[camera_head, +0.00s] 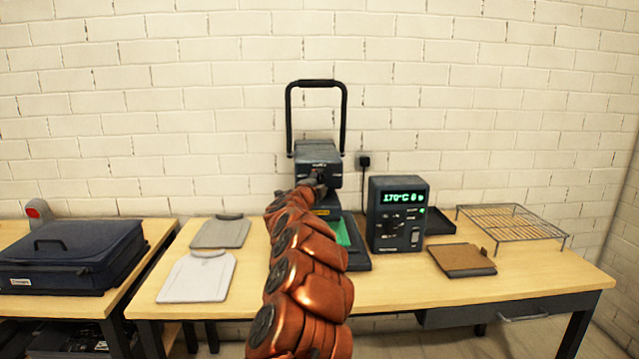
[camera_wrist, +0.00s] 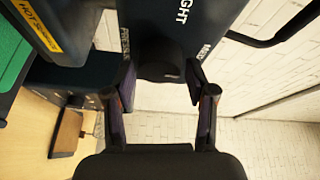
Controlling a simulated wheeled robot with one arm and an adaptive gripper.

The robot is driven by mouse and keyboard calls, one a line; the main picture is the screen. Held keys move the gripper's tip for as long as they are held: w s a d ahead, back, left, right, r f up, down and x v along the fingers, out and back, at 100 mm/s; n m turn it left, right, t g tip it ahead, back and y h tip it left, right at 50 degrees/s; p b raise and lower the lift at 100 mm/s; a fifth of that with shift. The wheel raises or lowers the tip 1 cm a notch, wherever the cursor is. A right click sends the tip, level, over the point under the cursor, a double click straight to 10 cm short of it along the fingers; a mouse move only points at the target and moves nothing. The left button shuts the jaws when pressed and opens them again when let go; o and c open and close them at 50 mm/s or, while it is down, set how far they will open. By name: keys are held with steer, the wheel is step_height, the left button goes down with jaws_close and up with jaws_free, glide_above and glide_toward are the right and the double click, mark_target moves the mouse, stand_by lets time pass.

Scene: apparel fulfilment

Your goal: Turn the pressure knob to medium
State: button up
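The heat press (camera_head: 318,151) stands at the back of the table with its black handle raised. Its dark round knob (camera_wrist: 160,62) shows in the wrist view, beside printed white words, one reading "LIGHT". My gripper (camera_wrist: 160,72) points at the knob, with one finger on each side of it. The fingers are apart, and I cannot tell whether they touch the knob. The knob's pointer mark is not readable here. In the head view my arm hides most of the press front; my gripper (camera_head: 318,186) is small and dark there.
A control box (camera_head: 397,214) reading 170°C stands right of the press. A wire rack (camera_head: 512,232), a brown pad (camera_head: 462,260) and a dark tray (camera_head: 440,222) lie farther right. Two folded shirts (camera_head: 197,278) (camera_head: 221,233) lie left. A dark case (camera_head: 62,256) sits on the left table.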

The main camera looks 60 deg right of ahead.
steer(key=shift+o, duration=0.9)
steer(key=shift+a, duration=0.1)
steer(key=v, duration=1.1)
steer(key=shift+s+a, duration=0.15)
steer(key=shift+a, duration=0.25)
